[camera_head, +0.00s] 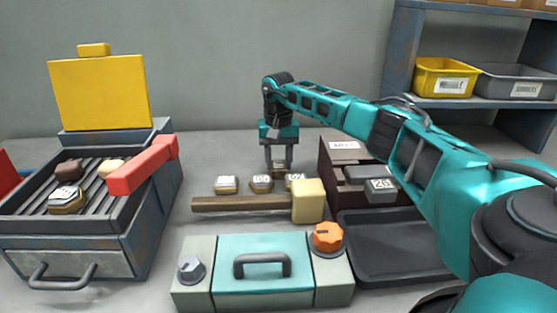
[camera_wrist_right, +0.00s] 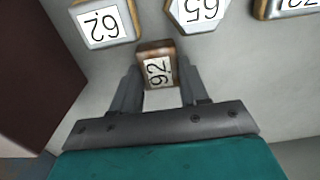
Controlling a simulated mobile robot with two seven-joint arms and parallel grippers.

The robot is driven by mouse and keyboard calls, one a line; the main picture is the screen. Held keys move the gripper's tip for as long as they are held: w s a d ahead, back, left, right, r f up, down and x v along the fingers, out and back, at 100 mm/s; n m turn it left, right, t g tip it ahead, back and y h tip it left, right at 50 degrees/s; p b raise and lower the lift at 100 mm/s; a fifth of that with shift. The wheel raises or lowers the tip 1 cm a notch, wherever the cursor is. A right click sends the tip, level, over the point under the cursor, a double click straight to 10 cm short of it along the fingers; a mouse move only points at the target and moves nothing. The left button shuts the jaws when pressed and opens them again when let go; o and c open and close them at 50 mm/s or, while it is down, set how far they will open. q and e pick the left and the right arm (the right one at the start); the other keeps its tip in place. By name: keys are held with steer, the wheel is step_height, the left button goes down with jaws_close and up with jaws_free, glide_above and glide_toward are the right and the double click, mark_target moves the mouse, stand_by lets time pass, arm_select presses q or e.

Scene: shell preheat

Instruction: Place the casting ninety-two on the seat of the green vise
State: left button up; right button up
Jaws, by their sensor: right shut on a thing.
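The casting ninety-two (camera_wrist_right: 158,72) is a small brown-edged block with a white label reading 92. In the right wrist view it sits between the fingers of my right gripper (camera_wrist_right: 160,90), which is shut on it. In the head view my right gripper (camera_head: 279,165) points down behind a row of castings; the held casting is too small and hidden to make out there. I see no green vise in either view. My left gripper is not in view.
Castings 62 (camera_wrist_right: 103,22), 65 (camera_wrist_right: 200,12) and another stand beside the held one. A mallet (camera_head: 308,201) and a teal case (camera_head: 262,290) lie in front. A grill (camera_head: 75,262) stands left; a dark tray (camera_head: 395,262) and brown box (camera_head: 343,146) right.

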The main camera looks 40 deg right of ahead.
steer(key=shift+f, duration=0.15)
steer(key=o, duration=1.1)
